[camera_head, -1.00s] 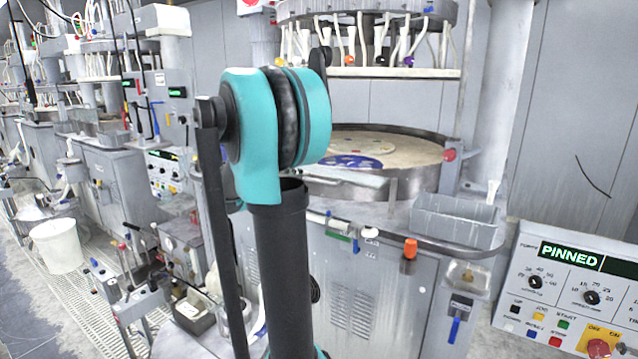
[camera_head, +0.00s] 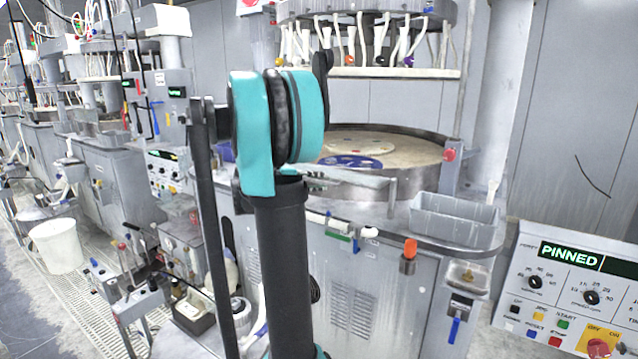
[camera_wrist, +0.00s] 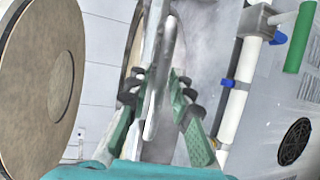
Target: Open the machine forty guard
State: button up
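In the wrist view, the two green-padded fingers of my gripper (camera_wrist: 168,88) stand on either side of a thin grey-white bar or panel edge (camera_wrist: 165,45). Whether they press on it is not clear. In the head view my arm hides the gripper. The machine behind my arm has a round platen table (camera_head: 425,153) with a metal rim, and a pale flat panel (camera_head: 350,188) at its front left. I cannot tell for sure whether this panel is the guard. No machine number is readable.
A grey tray (camera_head: 455,222) sits on the machine's front right corner. A control panel (camera_head: 575,290) reading "PINNED" stands at the lower right. In the wrist view, a white pipe (camera_wrist: 238,95) with blue fittings runs right of my fingers. A white bucket (camera_head: 55,246) stands at left.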

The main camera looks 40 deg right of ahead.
grip_shut()
jog(key=shift+r, duration=0.15)
jog(key=shift+w+d+r, duration=0.1)
jog(key=shift+d+r, duration=0.05)
jog(key=shift+r, duration=1.05)
jog(key=shift+o, duration=2)
grip_release()
